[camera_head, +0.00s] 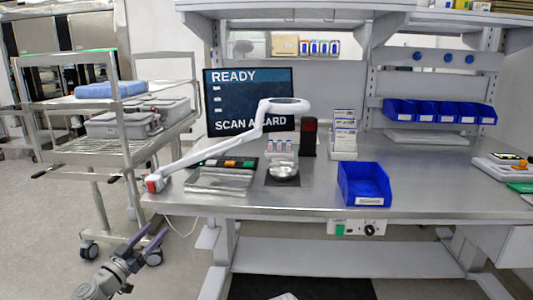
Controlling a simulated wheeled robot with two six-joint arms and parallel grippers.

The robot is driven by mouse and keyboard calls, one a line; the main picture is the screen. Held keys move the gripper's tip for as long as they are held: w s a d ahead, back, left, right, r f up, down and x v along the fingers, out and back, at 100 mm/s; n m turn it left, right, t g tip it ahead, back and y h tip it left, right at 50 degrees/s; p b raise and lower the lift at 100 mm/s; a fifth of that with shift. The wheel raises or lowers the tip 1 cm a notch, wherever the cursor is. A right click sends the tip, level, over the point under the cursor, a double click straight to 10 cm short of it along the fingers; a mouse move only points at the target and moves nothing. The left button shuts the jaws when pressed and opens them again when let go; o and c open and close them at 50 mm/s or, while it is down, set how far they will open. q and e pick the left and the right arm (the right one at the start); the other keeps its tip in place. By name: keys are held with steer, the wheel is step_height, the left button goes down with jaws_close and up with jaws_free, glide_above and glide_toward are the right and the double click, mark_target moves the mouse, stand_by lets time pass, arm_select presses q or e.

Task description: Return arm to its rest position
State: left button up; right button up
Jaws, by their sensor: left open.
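My left arm comes in at the lower left, and its left gripper (146,240) is open and empty. It hangs low over the floor, in front of the cart's wheels and below the table's left corner, apart from the table. My right arm and right gripper are not in view. A white jointed lamp arm (225,149) stands at the table's left front corner. It reaches up and right over the table to a flat oval head (283,106) in front of the monitor.
The steel table (310,200) holds a blue bin (364,184), a small scale dish (284,170), vials (279,146) and a black device (309,137). A monitor (249,100) reads "READY, SCAN A CARD". A metal cart (100,155) with grey cases stands left.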

arm_select(q)
steer(key=s+d+f+m+g+h+p, duration=0.1)
steer(key=s+d+f+g+p, duration=0.2)
steer(key=d, duration=0.6)
steer(key=s+d+m+g+p, duration=0.1)
steer(key=s+d+g+p, duration=0.2)
steer(key=d+g+p, duration=0.45)
steer(key=s+d+f+m+g+h+p, duration=0.1)
steer(key=s+d+f+g, duration=0.15)
steer(key=d, duration=0.75)
steer(key=s+r+n+g+y+p, duration=0.2)
steer(key=s+g+y+p, duration=0.3)
steer(key=s+y+p, duration=0.4)
steer(key=s+n+y, duration=0.1)
steer(key=s, duration=0.3)
steer(key=shift+s+r+g+p, duration=0.15)
steer(key=shift+s+g+p, duration=0.1)
steer(key=shift+g+p, duration=0.15)
